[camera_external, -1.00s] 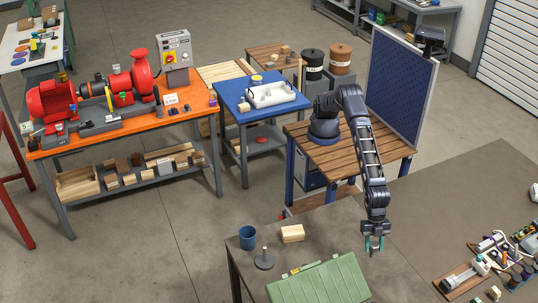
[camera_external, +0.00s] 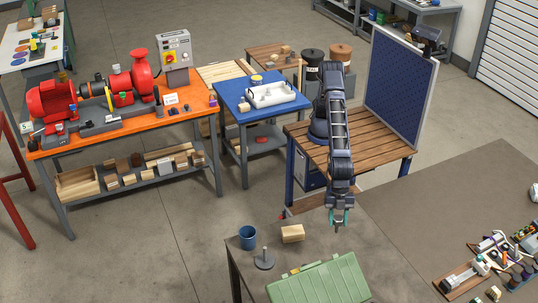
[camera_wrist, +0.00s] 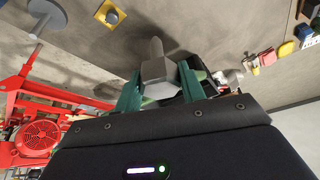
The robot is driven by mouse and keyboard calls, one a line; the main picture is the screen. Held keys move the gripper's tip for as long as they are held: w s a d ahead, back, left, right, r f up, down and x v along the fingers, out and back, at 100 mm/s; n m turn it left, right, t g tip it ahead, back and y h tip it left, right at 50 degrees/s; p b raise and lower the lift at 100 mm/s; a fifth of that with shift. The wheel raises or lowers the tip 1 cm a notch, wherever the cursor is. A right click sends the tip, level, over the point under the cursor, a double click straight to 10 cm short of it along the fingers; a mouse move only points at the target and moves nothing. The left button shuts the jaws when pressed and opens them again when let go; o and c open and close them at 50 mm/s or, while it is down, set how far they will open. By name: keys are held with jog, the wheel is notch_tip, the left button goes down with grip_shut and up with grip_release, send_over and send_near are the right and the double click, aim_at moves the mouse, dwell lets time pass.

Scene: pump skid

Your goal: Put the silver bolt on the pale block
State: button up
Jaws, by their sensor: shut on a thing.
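My gripper (camera_external: 339,216) hangs fingers down, above and to the right of the pale block (camera_external: 293,233). Its green fingers show in the wrist view (camera_wrist: 160,88), shut on the silver bolt (camera_wrist: 155,70). The bolt's grey hexagonal head is between the fingers, and its shank points away from the palm. In the outside view the bolt is too small to make out clearly. The pale block lies on the grey front table (camera_external: 238,262) near its back edge, with nothing seen on top of it.
On the front table are a blue cup (camera_external: 247,237), a grey disc with an upright rod (camera_external: 264,260) and a large green case (camera_external: 320,283). The orange pump bench (camera_external: 150,121) and blue table (camera_external: 235,92) stand farther back.

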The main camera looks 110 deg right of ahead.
jog(key=w+d+r, duration=0.2)
jog(key=w+d, duration=0.3)
jog(key=d, duration=0.6)
jog(key=m, duration=0.2)
send_over(293, 230)
jog(key=shift+t, duration=0.4)
notch_tip(293, 230, down, 20)
jog(key=shift+d+r, duration=0.1)
jog(key=shift+r, duration=0.1)
jog(key=o, duration=1)
jog(key=shift+f, duration=0.15)
jog(key=shift+o, duration=0.2)
jog(key=shift+r, duration=0.35)
jog(key=v, duration=1.1)
jog(key=shift+r, duration=0.35)
